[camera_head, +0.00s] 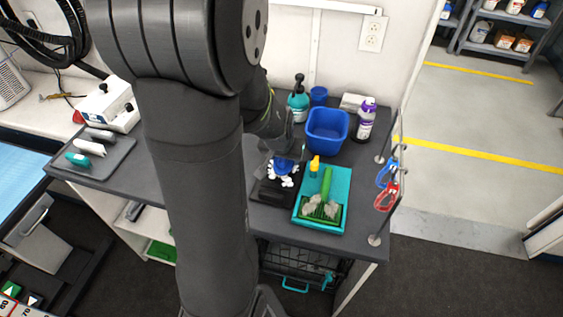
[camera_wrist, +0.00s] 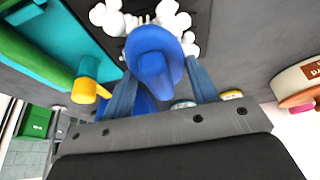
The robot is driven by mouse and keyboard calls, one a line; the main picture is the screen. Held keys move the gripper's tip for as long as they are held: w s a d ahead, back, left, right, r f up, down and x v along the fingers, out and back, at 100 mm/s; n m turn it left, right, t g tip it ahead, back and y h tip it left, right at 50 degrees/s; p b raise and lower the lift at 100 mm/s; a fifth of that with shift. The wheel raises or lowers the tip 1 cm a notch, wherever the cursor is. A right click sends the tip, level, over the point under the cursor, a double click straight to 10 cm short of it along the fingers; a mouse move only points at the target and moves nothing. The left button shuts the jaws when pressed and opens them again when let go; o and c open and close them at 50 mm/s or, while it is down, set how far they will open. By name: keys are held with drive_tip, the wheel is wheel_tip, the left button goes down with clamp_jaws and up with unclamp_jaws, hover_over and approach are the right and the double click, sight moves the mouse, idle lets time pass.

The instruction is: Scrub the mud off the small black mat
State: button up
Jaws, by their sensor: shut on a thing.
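The small black mat (camera_head: 270,197) lies on the grey counter, left of a teal tray. A blue scrubber (camera_head: 283,166) with a rounded blue grip and white lumps around its base is over the mat. My gripper (camera_wrist: 160,85) is shut on the blue grip, which shows between its two fingers in the wrist view. White lumps (camera_wrist: 172,20) show beyond the grip there. In the head view my arm hides most of the gripper. I cannot tell whether the scrubber touches the mat, and any mud is too small or hidden to make out.
The teal tray (camera_head: 343,182) holds a green tool with grey fluff (camera_head: 320,209), close right of the mat. A blue tub (camera_head: 327,131), a teal pump bottle (camera_head: 298,100) and a purple-capped bottle (camera_head: 366,120) stand behind. Blue and red clips (camera_head: 387,188) hang at the right edge.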

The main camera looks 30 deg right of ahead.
sight(278, 170)
drive_tip(key=shift+s+a, duration=1.5)
drive_tip(key=shift+a, duration=0.05)
drive_tip(key=shift+a+f, duration=0.1)
drive_tip(key=shift+a, duration=0.15)
drive_tip(key=shift+w+d, duration=0.1)
drive_tip(key=shift+w, duration=0.2)
drive_tip(key=shift+w+d, duration=0.8)
drive_tip(key=shift+d, duration=0.05)
drive_tip(key=shift+w+d, duration=0.75)
drive_tip(key=shift+d, duration=0.05)
drive_tip(key=s+a, duration=0.3)
drive_tip(key=shift+s+a, duration=0.2)
drive_tip(key=shift+a, duration=0.05)
drive_tip(key=shift+r, duration=4.2)
